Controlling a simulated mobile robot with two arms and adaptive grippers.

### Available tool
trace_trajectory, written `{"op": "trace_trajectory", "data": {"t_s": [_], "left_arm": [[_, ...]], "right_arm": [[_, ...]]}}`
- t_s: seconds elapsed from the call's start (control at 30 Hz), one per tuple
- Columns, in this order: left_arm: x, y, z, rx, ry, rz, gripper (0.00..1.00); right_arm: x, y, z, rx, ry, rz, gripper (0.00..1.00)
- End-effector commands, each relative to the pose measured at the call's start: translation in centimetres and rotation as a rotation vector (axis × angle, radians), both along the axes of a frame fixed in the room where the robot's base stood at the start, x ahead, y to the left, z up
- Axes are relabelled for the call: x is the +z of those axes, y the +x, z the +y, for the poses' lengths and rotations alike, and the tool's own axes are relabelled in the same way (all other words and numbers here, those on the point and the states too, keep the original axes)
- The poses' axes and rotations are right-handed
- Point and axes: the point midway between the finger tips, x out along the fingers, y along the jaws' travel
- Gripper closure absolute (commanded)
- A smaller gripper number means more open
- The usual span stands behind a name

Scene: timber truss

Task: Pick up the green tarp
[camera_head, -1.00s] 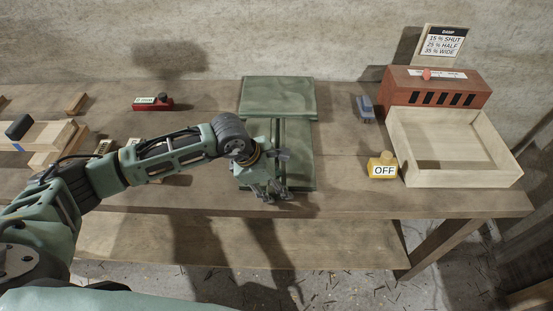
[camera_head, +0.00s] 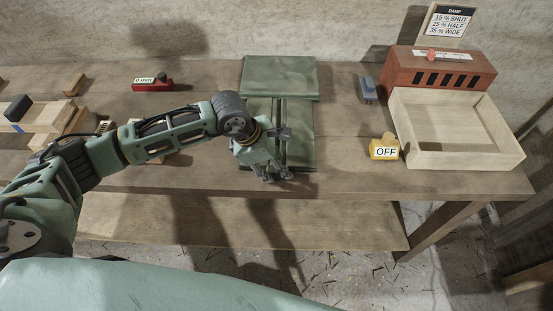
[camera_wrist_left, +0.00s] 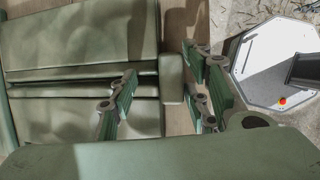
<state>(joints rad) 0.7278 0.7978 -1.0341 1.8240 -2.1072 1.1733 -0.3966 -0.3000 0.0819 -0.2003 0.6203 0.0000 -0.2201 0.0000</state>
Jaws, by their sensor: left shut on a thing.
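The green tarp (camera_head: 279,78) lies folded on the workbench, with a thick folded part at the back and a flatter part with dark lengthwise strips in front. In the left wrist view the tarp (camera_wrist_left: 75,40) fills the left side, with a small green tab (camera_wrist_left: 171,79) at its edge. My left gripper (camera_head: 278,176) is at the tarp's front edge, pointing down, shut on the tarp. Its fingers also show in the left wrist view (camera_wrist_left: 163,98), on either side of the tab; the exact contact is hard to see. The tarp still rests on the bench. My right gripper is out of view.
A yellow block marked OFF (camera_head: 384,149), an open wooden tray (camera_head: 460,160) and a red slotted box (camera_head: 440,68) stand right of the tarp. A red labelled block (camera_head: 153,84) and timber pieces (camera_head: 45,120) lie left.

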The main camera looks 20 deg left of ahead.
Motion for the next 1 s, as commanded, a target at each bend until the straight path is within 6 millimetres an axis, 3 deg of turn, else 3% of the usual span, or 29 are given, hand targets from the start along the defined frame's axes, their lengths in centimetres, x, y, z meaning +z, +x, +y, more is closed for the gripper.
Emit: {"op": "trace_trajectory", "data": {"t_s": [0.03,0.23,0.47,0.7,1.0], "left_arm": [[0.7,1.0,0.6,0.014,0.006,-0.024,1.00],[4.0,1.3,0.6,0.016,0.004,-0.035,1.00],[6.3,-2.4,-2.1,0.007,-0.003,-0.034,1.00],[9.0,-6.7,-5.0,0.005,-0.004,-0.025,1.00],[10.6,-9.0,-6.4,0.009,-0.002,-0.017,1.00]], "right_arm": [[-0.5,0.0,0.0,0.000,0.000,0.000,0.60],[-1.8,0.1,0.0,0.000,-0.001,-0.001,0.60],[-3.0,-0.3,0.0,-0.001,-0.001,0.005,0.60],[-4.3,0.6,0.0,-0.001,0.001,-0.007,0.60],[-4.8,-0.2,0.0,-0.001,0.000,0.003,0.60]]}}
